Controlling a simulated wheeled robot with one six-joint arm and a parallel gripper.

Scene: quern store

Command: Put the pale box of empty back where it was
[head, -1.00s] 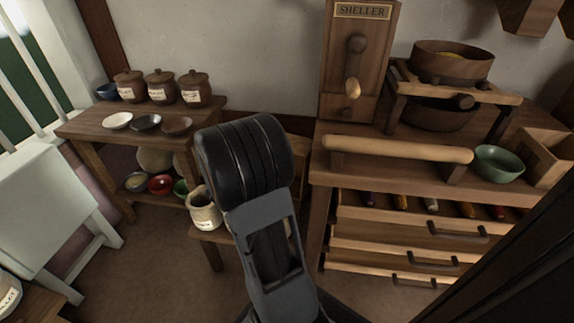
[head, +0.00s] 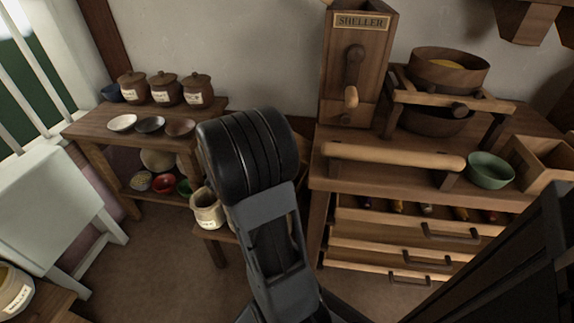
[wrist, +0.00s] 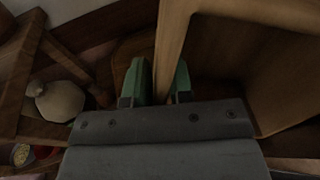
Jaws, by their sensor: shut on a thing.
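In the wrist view my gripper (wrist: 160,82) is shut on the thin upright wall of a pale wooden box (wrist: 172,38), one green-padded finger on each side of the wall. The box extends to the right of the fingers. Its visible inside is bare, and part of it is cut off by the frame and my gripper. In the head view my arm covers the gripper and the held box. Whether the box touches anything below cannot be told.
A low table (head: 92,128) at left carries lidded jars and small bowls. A cream jar (head: 207,208) stands beside my arm. The right bench (head: 390,178) holds a sheller (head: 353,70), a green bowl (head: 490,170) and a wooden bin (head: 545,160). A round sack (wrist: 58,102) shows in the wrist view.

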